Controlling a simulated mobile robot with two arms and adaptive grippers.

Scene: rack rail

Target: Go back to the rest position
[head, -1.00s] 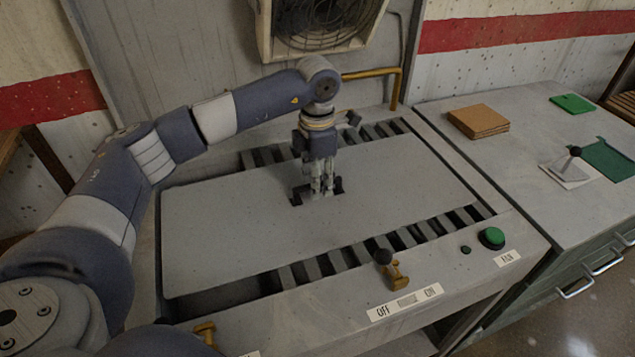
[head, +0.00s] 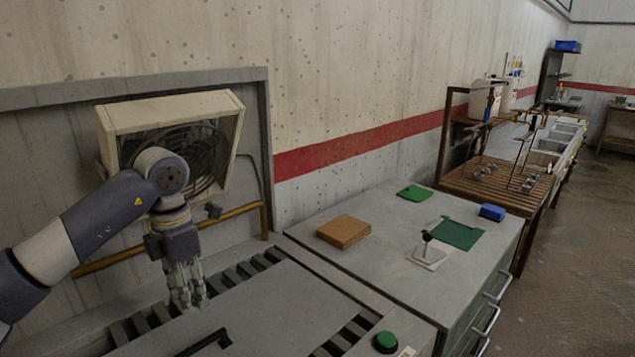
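My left gripper (head: 188,299) points down above the grey plate (head: 262,309) of the slatted bench, near its back slats. Its fingers look close together with nothing visible between them, but the gap is too small to judge. My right gripper is not in the picture.
A wall fan (head: 215,150) and a yellow pipe (head: 235,217) are behind my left arm. A green button (head: 385,342) is at the bench's front. A grey cabinet (head: 310,228) at right holds brown boards (head: 344,231) and green pieces (head: 459,233). Floor is open at far right.

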